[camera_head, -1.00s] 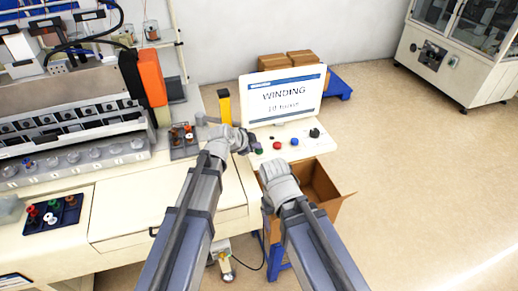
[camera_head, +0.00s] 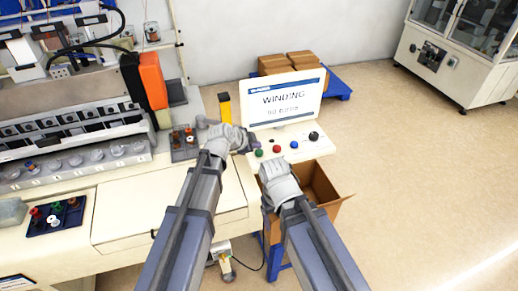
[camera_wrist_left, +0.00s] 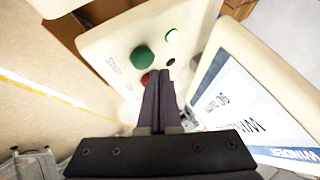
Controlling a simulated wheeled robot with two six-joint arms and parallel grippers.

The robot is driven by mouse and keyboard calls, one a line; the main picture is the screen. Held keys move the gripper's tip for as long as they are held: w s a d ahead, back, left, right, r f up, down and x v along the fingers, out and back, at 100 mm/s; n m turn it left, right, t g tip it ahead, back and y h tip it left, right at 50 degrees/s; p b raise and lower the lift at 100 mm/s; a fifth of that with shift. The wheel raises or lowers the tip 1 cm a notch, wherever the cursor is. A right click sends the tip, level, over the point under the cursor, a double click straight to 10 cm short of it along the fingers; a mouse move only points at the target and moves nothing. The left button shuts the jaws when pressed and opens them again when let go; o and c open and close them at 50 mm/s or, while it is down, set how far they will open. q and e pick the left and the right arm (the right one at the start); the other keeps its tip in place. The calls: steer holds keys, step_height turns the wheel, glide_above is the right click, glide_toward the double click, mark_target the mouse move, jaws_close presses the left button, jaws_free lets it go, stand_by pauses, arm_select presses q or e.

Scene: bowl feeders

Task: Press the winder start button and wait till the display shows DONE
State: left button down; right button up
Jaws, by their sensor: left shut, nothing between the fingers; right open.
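The winder display (camera_head: 284,98) stands upright on the white console and reads WINDING, with a smaller second line that is hard to read. It shows upside down in the left wrist view (camera_wrist_left: 238,105). The green start button (camera_head: 259,153) sits at the left of a row of controls and shows large in the left wrist view (camera_wrist_left: 142,57). My left gripper (camera_head: 251,146) is shut and empty, just above and beside the green button, apart from it. My right gripper (camera_head: 272,170) is open and empty below the console front, its fingers mostly hidden.
A red button (camera_head: 277,149), a blue button (camera_head: 294,145) and a black knob (camera_head: 314,136) share the panel. A cardboard box (camera_head: 325,187) stands open below. The winding machine (camera_head: 75,118) fills the left.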

mark_target(257, 154)
stand_by(0.3)
arm_select(q)
step_height(257, 154, up, 5)
steer(key=p, duration=0.5)
steer(key=shift+r, duration=0.1)
stand_by(0.6)
steer(key=shift+s+d+f+b, duration=0.1)
steer(key=shift+s+f+b, duration=0.1)
steer(key=shift+f+b, duration=0.15)
steer(key=s+a+f+n+g+y+b, duration=0.2)
steer(key=s+f+n+b, duration=0.4)
steer(key=s+f, duration=0.4)
steer(key=s+a+f+n+g+y+b, duration=0.3)
steer(key=s+f+b, duration=0.5)
steer(key=s+f, duration=0.3)
steer(key=shift+s+n+g+y, duration=0.9)
steer(key=shift+s+n+g, duration=0.65)
steer(key=shift+s, duration=0.75)
steer(key=shift+a+t, duration=0.1)
steer(key=shift+t, duration=0.15)
stand_by(0.5)
